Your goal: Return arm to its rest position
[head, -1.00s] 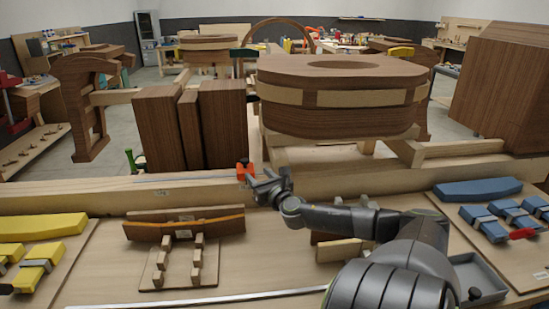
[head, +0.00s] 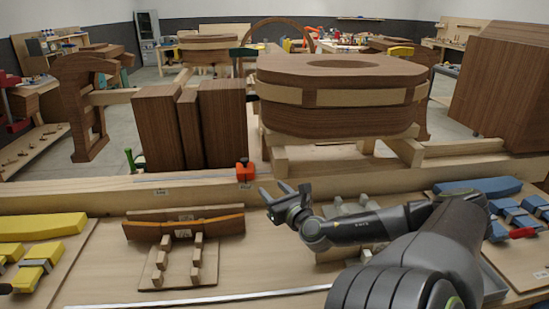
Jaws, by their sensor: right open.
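My right arm comes in from the lower right of the head view. Its gripper (head: 274,199) is open and empty, with its fingers pointing up and left. It hangs over the middle of the workbench (head: 260,265), in front of the bench's raised back rail. An orange clamp (head: 244,171) stands on that rail, just beyond and left of the fingertips, apart from them. My left gripper is not in view.
A rack with a curved brown piece (head: 184,229) lies left of the gripper. Yellow forms (head: 42,227) are at far left, blue forms (head: 478,187) at right. Behind the rail stand brown blocks (head: 160,130) and a round seat form (head: 340,95).

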